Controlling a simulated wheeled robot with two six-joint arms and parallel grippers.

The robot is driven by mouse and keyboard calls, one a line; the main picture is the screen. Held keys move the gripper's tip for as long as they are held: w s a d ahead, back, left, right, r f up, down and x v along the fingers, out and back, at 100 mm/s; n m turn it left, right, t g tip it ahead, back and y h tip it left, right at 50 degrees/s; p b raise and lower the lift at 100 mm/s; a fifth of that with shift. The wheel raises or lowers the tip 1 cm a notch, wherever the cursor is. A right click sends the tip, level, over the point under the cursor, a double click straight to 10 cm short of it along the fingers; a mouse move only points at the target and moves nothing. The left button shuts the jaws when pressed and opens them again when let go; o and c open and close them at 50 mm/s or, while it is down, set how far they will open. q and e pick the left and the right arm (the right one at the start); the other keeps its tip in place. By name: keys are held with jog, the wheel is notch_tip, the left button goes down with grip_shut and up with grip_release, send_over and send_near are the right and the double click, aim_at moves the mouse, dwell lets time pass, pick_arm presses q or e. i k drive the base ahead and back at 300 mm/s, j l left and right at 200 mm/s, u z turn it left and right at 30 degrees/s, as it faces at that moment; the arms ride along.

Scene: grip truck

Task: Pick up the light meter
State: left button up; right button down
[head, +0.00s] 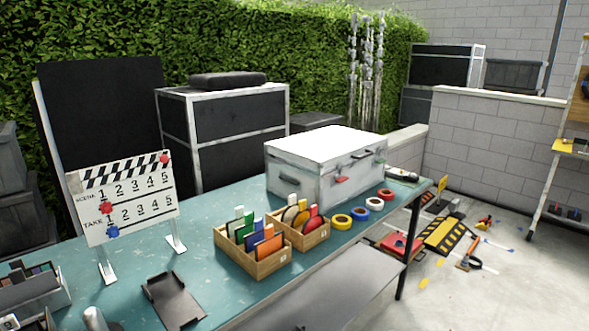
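No object is clear enough for me to name it the light meter with certainty. A small flat dark-and-pale device (402,175) lies at the far right end of the teal table (205,206), just right of the white case, and is too small to identify. A grey rounded object (95,319) is cut off by the bottom edge at the lower left, and I cannot tell what it is. Neither of my grippers is in view.
The white case (322,165) stands on the table's back half. Two wooden boxes of coloured cards (262,267), several tape rolls (359,214), a clapperboard (125,196) and a black tray (172,300) are also on it. Tools and a striped ramp (444,234) lie on the floor.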

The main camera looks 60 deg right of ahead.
aim_at(392, 172)
jog(key=z, duration=2.55)
jog(key=i+l+z, duration=0.3)
jog(key=i, duration=0.2)
jog(key=i+z, duration=0.3)
jog(key=i, duration=0.2)
